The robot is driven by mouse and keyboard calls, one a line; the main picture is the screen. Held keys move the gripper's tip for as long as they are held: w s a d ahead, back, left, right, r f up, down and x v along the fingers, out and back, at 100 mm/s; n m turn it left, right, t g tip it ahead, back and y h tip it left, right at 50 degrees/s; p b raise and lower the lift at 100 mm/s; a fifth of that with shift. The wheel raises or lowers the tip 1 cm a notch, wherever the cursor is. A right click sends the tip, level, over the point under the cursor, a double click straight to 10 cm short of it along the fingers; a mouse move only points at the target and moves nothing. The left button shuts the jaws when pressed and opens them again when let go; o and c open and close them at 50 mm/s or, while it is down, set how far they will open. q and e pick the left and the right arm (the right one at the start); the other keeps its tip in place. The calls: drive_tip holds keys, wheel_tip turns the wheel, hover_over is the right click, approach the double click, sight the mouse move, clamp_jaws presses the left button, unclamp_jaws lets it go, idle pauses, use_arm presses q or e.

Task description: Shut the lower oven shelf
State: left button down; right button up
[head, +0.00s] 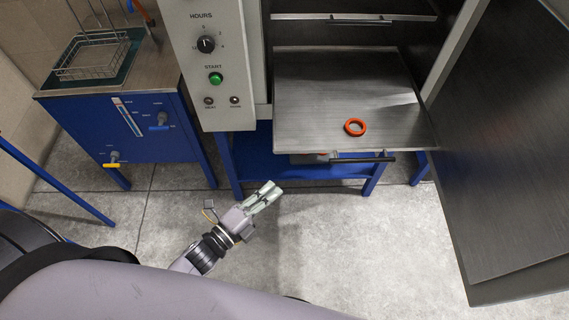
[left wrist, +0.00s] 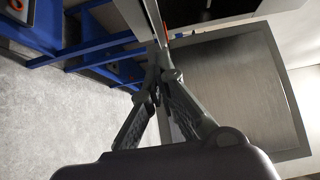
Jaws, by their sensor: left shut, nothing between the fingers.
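The lower oven shelf (head: 330,100) is a flat metal tray pulled out of the oven, with a dark handle bar (head: 362,159) along its front edge. An orange-red ring (head: 355,127) lies on it near the front. My left gripper (head: 268,192) is shut and empty, below and to the left of the shelf's front edge in the head view. In the left wrist view the shut fingers (left wrist: 158,58) point towards the shelf's edge; I cannot tell whether they touch it. My right gripper is not in view.
The oven door (head: 510,150) hangs wide open at the right. The upper shelf (head: 352,10) sits inside the oven. A control panel (head: 212,60) is left of the opening. A blue cabinet (head: 125,130) carrying a wire basket (head: 92,55) stands further left. The floor in front is clear.

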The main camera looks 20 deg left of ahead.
sight(299, 153)
use_arm(q)
drive_tip(key=w, duration=0.3)
drive_tip(key=w+d+p, duration=0.1)
drive_tip(key=w, duration=0.2)
drive_tip(key=w+p, duration=0.1)
drive_tip(key=w, duration=0.2)
drive_tip(key=shift+w+d, duration=0.2)
drive_tip(key=shift+d, duration=0.1)
